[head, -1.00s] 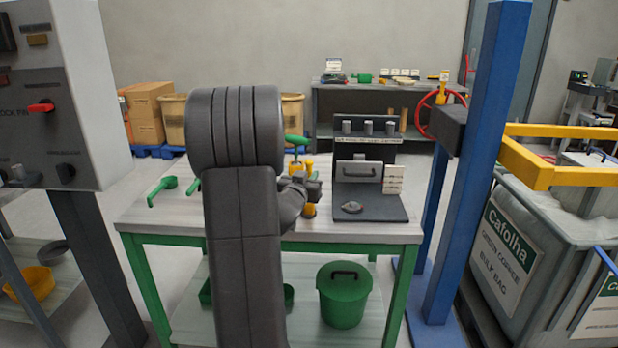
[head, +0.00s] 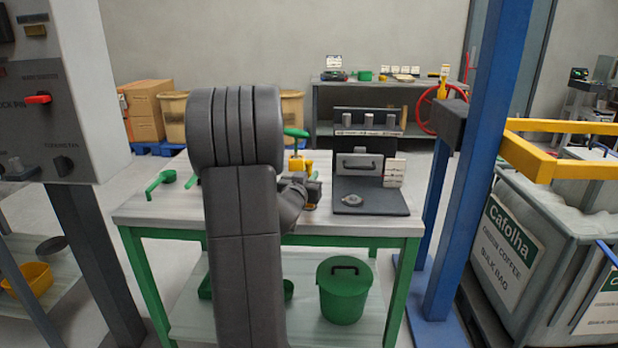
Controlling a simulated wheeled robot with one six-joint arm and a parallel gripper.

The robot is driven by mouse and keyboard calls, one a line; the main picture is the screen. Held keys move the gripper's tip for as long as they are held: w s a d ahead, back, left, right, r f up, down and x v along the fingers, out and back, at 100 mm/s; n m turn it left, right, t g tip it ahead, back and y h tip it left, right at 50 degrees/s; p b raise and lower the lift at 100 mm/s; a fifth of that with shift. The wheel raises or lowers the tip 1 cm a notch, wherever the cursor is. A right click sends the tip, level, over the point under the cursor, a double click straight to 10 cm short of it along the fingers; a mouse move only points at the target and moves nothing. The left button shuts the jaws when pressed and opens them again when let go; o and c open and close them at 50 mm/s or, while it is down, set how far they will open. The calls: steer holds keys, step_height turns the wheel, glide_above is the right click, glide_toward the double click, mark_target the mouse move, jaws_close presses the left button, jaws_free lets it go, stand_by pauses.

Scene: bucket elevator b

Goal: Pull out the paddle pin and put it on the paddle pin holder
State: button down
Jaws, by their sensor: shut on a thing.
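My gripper (head: 313,190) is low over the table at the middle, partly hidden behind my own arm. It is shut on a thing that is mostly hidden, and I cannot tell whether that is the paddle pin. A yellow piece (head: 298,162) with a green handle (head: 296,132) above it stands right behind the gripper. To the right, a dark stand (head: 372,208) carries a row of grey upright cylinders (head: 369,121) along its labelled back ledge. A round grey piece (head: 353,200) lies on its base. I cannot tell which part is the paddle pin holder.
The green-legged table (head: 210,225) has a green scoop (head: 163,182) at its left. A control panel (head: 50,125) with a red handle stands at far left. A blue post (head: 475,165) and a bulk bag (head: 535,240) stand at right. A green bucket (head: 343,295) sits below.

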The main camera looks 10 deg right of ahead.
steer(key=shift+f+b, duration=0.9)
steer(key=shift+f, duration=0.2)
steer(key=c, duration=1.3)
jaws_free()
steer(key=v, duration=1.3)
steer(key=shift+s+a, duration=0.25)
steer(key=shift+s, duration=0.05)
steer(key=shift+w+d, duration=0.1)
steer(key=x, duration=1.3)
steer(key=shift+w+d, duration=0.1)
steer(key=shift+w, duration=0.1)
steer(key=shift+r+p, duration=0.35)
steer(key=shift+r, duration=0.05)
steer(key=shift+f, duration=0.2)
